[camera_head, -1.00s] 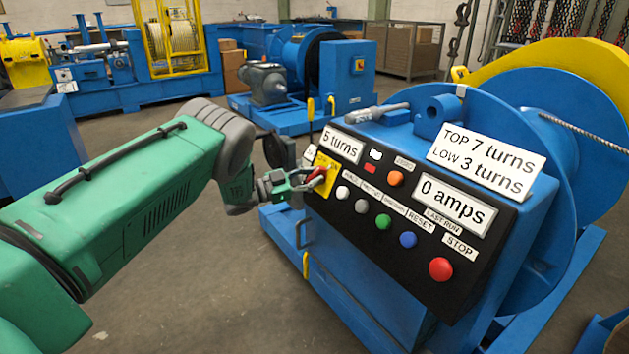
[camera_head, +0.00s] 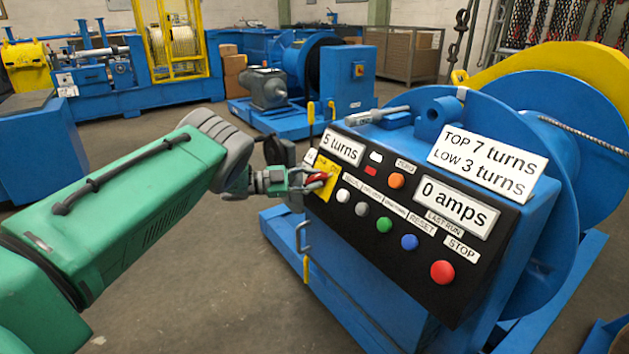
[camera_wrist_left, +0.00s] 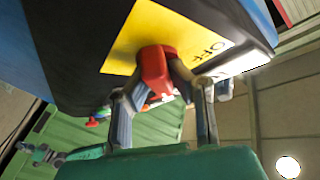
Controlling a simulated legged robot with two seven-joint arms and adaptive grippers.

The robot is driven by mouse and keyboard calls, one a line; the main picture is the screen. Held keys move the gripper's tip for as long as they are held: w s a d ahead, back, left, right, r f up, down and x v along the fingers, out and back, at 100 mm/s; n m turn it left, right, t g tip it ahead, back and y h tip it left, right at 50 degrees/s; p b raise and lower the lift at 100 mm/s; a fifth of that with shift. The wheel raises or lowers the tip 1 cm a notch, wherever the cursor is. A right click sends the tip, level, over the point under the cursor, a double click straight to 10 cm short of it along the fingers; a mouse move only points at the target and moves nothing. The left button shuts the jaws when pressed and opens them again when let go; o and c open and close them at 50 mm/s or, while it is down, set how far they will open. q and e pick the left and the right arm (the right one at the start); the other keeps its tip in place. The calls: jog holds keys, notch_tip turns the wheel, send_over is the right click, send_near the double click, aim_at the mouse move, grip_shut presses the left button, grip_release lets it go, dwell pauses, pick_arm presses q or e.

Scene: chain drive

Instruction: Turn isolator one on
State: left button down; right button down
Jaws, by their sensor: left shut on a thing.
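The isolator is a red handle on a yellow plate (camera_head: 327,187) at the left end of the black control panel (camera_head: 440,277). My left gripper (camera_head: 315,182) reaches it from the left and is shut on the red handle. In the left wrist view the red handle (camera_wrist_left: 157,72) sits between the two fingers, against the yellow plate (camera_wrist_left: 160,32). The word OFF shows on that plate beside the handle. The fingers hide part of the handle in the head view. My right gripper is not in view.
The panel carries several coloured buttons, including a red stop button (camera_head: 442,272) at lower right. Signs read "5 turns" (camera_head: 341,148) and "0 amps" (camera_head: 455,205). A large blue drum (camera_head: 590,150) stands behind the panel. Open floor lies below my left arm.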

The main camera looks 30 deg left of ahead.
pick_arm(q)
jog(key=shift+f, duration=0.2)
jog(key=c, duration=1.5)
grip_release()
jog(key=shift+a, duration=0.1)
jog(key=shift+s+a+r, duration=0.1)
jog(key=shift+s+a, duration=0.15)
jog(key=shift+a, duration=0.05)
jog(key=v, duration=1.1)
jog(key=shift+s+a, duration=0.1)
jog(key=shift+a, duration=0.05)
